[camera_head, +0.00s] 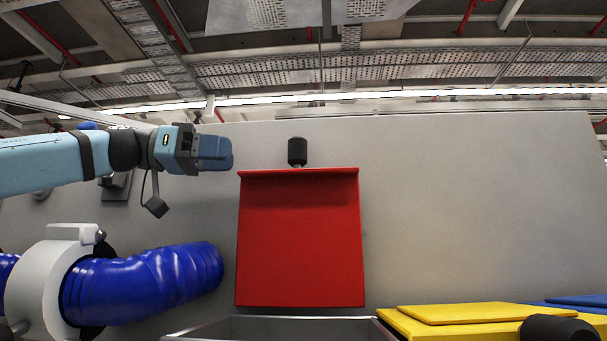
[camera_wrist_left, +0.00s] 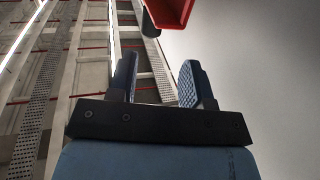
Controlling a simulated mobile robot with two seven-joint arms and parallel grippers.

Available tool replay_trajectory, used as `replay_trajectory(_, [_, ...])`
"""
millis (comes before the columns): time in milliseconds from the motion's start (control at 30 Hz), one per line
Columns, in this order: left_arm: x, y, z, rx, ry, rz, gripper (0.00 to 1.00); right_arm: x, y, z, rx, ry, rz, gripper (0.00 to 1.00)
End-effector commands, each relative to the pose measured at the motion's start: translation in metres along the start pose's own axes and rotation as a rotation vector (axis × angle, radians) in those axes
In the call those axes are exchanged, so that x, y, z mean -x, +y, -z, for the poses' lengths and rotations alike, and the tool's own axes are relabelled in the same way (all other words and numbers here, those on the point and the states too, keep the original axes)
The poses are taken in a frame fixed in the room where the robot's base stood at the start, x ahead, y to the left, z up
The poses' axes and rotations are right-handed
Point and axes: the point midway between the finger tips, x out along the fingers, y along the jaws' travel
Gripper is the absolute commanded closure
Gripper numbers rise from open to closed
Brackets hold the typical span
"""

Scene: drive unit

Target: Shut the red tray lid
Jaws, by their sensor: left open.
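The red tray lid (camera_head: 301,240) stands raised, nearly upright, in front of the grey panel in the head view, with a lip along its top edge. Below it is the grey tray (camera_head: 275,328), open at the top and cut off by the picture's bottom edge. My left gripper (camera_head: 228,153) is to the left of the lid's upper left corner, apart from it. In the left wrist view its two fingers (camera_wrist_left: 157,85) are spread with nothing between them, and a corner of the red lid (camera_wrist_left: 172,12) shows beyond them at the top. My right gripper is not in view.
A black knob (camera_head: 297,151) sits just above the lid. A blue hose (camera_head: 150,284) in a white collar (camera_head: 42,285) lies at the lower left. A yellow lid (camera_head: 480,314) lies flat at the lower right. The panel right of the red lid is clear.

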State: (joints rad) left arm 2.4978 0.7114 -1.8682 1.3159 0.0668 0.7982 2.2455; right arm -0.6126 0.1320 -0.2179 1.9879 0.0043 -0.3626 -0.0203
Motion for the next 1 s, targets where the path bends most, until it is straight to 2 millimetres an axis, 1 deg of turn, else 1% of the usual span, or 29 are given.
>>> replay_trajectory(67, [0.002, 0.002, 0.005, -0.001, 0.0, 0.003, 0.54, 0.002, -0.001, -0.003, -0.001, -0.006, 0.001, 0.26])
replay_trajectory(167, [-0.004, 0.003, 0.006, 0.001, -0.001, 0.003, 0.54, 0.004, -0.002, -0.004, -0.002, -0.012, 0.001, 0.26])
replay_trajectory(267, [-0.019, 0.003, 0.007, 0.002, -0.002, 0.002, 0.54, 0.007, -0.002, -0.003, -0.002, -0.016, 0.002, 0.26])
replay_trajectory(500, [-0.071, 0.002, 0.007, 0.0, -0.003, 0.002, 0.54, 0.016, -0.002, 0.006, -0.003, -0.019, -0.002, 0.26])
replay_trajectory(700, [-0.109, 0.002, 0.007, 0.0, -0.002, 0.003, 0.54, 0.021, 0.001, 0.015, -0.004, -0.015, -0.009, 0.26])
replay_trajectory(833, [-0.124, 0.002, 0.006, 0.001, 0.0, 0.004, 0.54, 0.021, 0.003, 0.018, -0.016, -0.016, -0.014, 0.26])
replay_trajectory(1000, [-0.133, 0.001, 0.005, 0.0, 0.0, 0.005, 0.54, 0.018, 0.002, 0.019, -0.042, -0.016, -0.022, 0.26])
